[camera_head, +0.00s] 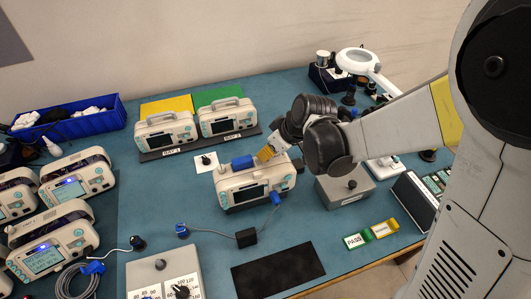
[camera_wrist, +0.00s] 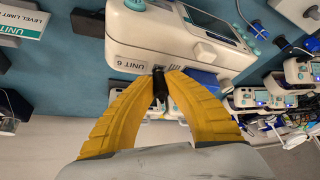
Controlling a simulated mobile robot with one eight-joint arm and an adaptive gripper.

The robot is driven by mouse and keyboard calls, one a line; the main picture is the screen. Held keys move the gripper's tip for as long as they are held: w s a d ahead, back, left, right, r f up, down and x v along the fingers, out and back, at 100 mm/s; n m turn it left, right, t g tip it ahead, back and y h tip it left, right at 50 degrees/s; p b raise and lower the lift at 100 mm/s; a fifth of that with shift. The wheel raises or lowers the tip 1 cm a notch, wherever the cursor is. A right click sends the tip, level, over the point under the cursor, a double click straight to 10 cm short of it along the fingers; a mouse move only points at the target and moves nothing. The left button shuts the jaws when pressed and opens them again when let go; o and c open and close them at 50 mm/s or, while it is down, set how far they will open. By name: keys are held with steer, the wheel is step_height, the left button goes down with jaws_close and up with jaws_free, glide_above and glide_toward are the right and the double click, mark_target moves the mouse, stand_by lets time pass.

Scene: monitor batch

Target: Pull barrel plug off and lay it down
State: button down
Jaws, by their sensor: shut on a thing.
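The monitor (camera_head: 240,181) with a pale case stands mid-bench; in the wrist view its side, marked UNIT 6 (camera_wrist: 125,35), is close up. My gripper (camera_head: 266,153) reaches down at the monitor's back from the right. In the wrist view its yellow fingers (camera_wrist: 160,72) are closed on a small black plug (camera_wrist: 160,92) right at the case edge. I cannot tell whether the plug is seated in the case or clear of it. In the head view the plug is hidden by my gripper.
A black mat (camera_head: 278,270) lies empty at the front. A black box (camera_head: 246,237) on a cable and blue connectors (camera_head: 276,198) lie nearby. A grey box (camera_head: 345,190) stands right of the monitor; two more monitors (camera_head: 166,131) stand behind. Bench at front left of the mat holds a switch box (camera_head: 160,264).

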steer(key=shift+r+p, duration=1.4)
steer(key=shift+r, duration=0.6)
